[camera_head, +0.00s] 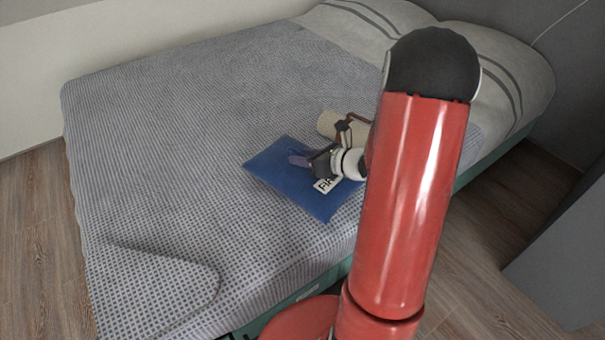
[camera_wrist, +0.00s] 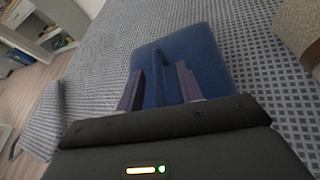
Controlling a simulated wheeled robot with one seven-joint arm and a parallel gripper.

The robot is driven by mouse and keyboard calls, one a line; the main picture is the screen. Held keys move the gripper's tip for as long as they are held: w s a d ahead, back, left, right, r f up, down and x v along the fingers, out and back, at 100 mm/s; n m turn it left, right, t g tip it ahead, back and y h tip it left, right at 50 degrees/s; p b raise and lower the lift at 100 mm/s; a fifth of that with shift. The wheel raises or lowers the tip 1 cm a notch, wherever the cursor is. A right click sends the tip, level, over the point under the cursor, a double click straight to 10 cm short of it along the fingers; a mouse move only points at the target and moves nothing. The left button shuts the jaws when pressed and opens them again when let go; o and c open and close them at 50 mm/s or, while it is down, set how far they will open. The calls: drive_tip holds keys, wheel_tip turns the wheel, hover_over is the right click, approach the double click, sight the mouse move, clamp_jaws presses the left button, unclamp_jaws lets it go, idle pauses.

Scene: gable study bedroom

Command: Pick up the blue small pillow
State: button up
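The blue small pillow (camera_head: 300,195) lies flat on the grey patterned bed, near its front edge, with a pale lettered patch partly behind my arm. In the wrist view the blue pillow (camera_wrist: 205,52) fills the space ahead of and between my fingers, with a narrow dark ridge or shadow in the middle. My gripper (camera_head: 297,160) is low over the pillow. In the wrist view my gripper (camera_wrist: 158,85) has its two purple-grey fingers apart, with blue fabric showing between them. Whether the fingertips touch the fabric cannot be told.
The bed (camera_head: 180,130) has a grey checked cover with clear room left of the pillow. A beige cushion-like object (camera_head: 329,121) lies just behind the blue pillow. Striped bed pillows (camera_head: 510,60) are at the head end. A grey piece of furniture (camera_head: 565,255) stands at right.

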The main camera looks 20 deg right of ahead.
drive_tip(key=shift+w+a+f, duration=0.15)
drive_tip(key=shift+w+a, duration=0.05)
drive_tip(key=shift+w, duration=0.15)
drive_tip(key=shift+c, duration=0.2)
clamp_jaws()
